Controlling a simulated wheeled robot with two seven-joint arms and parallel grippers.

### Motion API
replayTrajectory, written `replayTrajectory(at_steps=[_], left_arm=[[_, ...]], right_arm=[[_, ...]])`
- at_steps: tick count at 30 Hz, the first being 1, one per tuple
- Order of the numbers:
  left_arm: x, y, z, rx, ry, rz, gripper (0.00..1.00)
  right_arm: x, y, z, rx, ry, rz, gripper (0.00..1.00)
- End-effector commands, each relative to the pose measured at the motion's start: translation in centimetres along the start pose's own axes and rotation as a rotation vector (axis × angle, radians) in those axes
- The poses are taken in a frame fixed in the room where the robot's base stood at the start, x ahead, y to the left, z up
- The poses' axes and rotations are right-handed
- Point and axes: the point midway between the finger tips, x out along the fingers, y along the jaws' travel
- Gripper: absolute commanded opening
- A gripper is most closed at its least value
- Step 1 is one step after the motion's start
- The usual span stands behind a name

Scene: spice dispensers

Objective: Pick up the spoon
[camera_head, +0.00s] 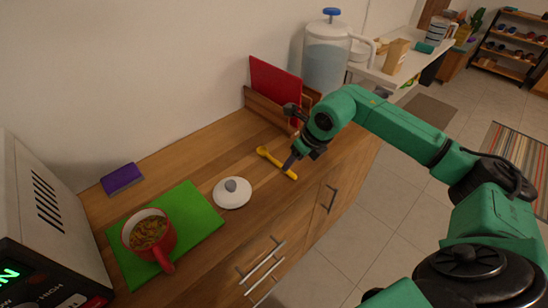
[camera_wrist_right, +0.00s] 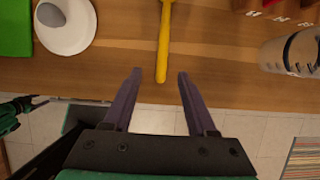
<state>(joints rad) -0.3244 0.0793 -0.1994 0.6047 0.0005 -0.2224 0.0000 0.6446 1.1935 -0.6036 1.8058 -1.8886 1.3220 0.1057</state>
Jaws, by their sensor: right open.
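A yellow spoon (camera_head: 277,163) lies on the wooden counter, between the white lid and the rack with the red board. In the right wrist view its yellow handle (camera_wrist_right: 164,45) runs down toward the counter's front edge, with its far end cut off at the top. My right gripper (camera_head: 290,165) is over the handle end of the spoon. In the wrist view the right gripper (camera_wrist_right: 158,75) is open and empty, with one finger on each side of the handle end's line. Whether the fingers are down at handle height is not clear.
A white lid (camera_head: 232,195) with a grey knob lies left of the spoon. A red bowl of food (camera_head: 149,235) stands on a green mat (camera_head: 195,205). A purple sponge-like block (camera_head: 122,179), a red board (camera_head: 275,88) and a water jug (camera_head: 326,58) are along the wall.

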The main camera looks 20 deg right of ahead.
Motion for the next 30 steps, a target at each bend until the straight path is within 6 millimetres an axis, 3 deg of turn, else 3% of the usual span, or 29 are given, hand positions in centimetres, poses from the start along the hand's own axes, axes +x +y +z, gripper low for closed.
replayTrajectory(at_steps=[8, 11, 16, 17, 21, 30], left_arm=[[-2.1, -0.6, -3.9, 0.001, 0.063, -0.008, 0.67], [-2.2, -0.6, -3.8, 0.001, 0.061, -0.007, 0.67], [-2.0, -0.4, -2.9, 0.001, 0.047, -0.006, 0.67], [-2.0, -0.4, -2.9, 0.001, 0.045, -0.005, 0.67], [-2.0, -0.4, -2.7, 0.001, 0.043, -0.005, 0.67], [-2.0, -0.4, -2.6, 0.002, 0.041, -0.005, 0.67]], right_arm=[[4.4, -0.3, 0.1, 0.001, 0.000, 0.004, 0.57], [5.6, -0.3, 0.1, 0.000, -0.001, 0.002, 0.57], [5.8, -0.4, 0.0, -0.001, -0.001, 0.001, 0.57], [5.8, -0.4, 0.0, -0.001, -0.001, 0.001, 0.54], [5.8, -0.4, 0.1, -0.001, -0.002, 0.001, 0.00], [5.7, -0.4, 0.1, -0.001, -0.002, 0.002, 0.00]])
